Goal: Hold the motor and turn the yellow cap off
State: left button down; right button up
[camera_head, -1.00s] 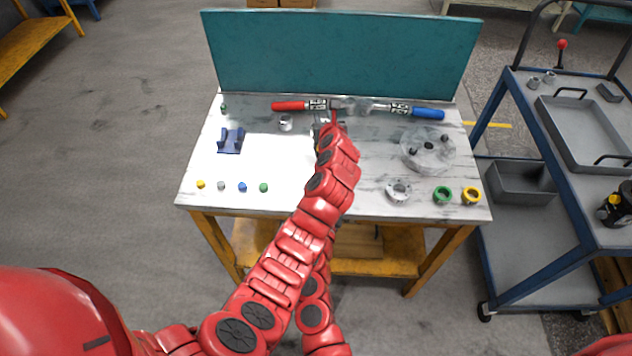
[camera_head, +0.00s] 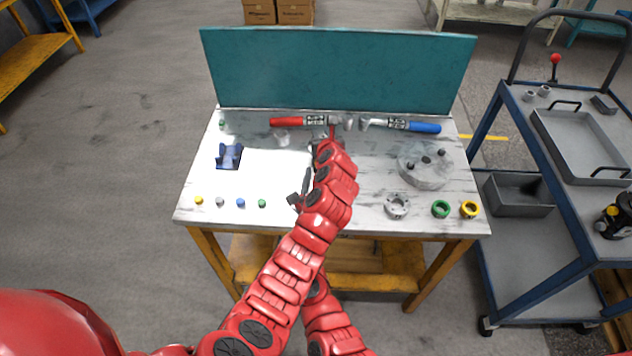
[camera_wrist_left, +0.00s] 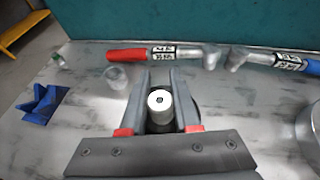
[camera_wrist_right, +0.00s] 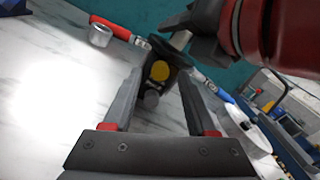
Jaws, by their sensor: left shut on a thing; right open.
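The motor (camera_wrist_right: 152,86) is a dark, narrow body seen in the right wrist view, with the round yellow cap (camera_wrist_right: 160,70) on its side facing my right gripper. My left gripper (camera_wrist_left: 161,82) is shut on the motor, whose pale round end (camera_wrist_left: 159,99) shows between the fingers; it also reaches into the right wrist view from above. My right gripper (camera_wrist_right: 162,76) is open, and its fingertips lie on either side of the cap in the picture. I cannot tell whether they touch it. In the head view my left arm hides most of the motor and cap.
Red-handled (camera_head: 300,121) and blue-handled (camera_head: 412,125) tools lie at the back. A blue cradle (camera_head: 229,156) and several small caps (camera_head: 241,202) are at left. A round grey plate (camera_head: 425,170) and rings (camera_head: 440,208) are at right. A teal panel (camera_head: 338,70) closes the back.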

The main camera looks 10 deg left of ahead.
jog(key=shift+w, duration=0.4)
grip_shut()
dwell(0.4)
jog(key=n, duration=0.3)
jog(key=shift+c, duration=1.2)
grip_release()
